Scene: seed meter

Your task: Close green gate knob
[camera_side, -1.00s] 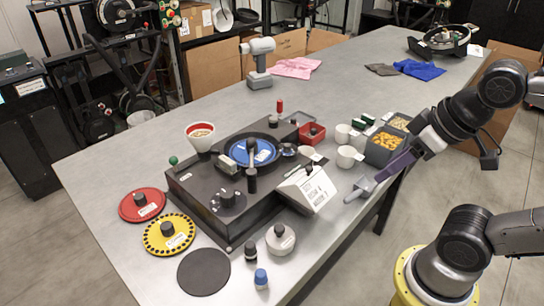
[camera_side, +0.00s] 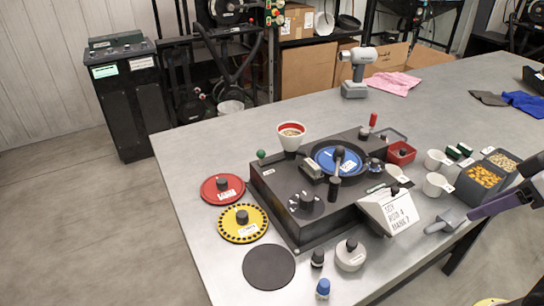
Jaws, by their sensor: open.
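The green gate knob (camera_side: 261,154) is a small round ball at the back left edge of the black seed meter (camera_side: 287,205), beside the white hopper with a red rim (camera_side: 291,133). My gripper (camera_side: 474,214), with purple fingers, is at the right edge of the picture, near a grey scoop (camera_side: 446,221) on the table. It is open and far from the green knob, with the meter between them. Most of my arm is outside the picture.
A blue disc (camera_side: 338,158) sits on the meter. A red disc (camera_side: 222,190), a yellow disc (camera_side: 242,224) and a black disc (camera_side: 269,267) lie left and in front. A sign box (camera_side: 391,211) and cups (camera_side: 437,184) stand right.

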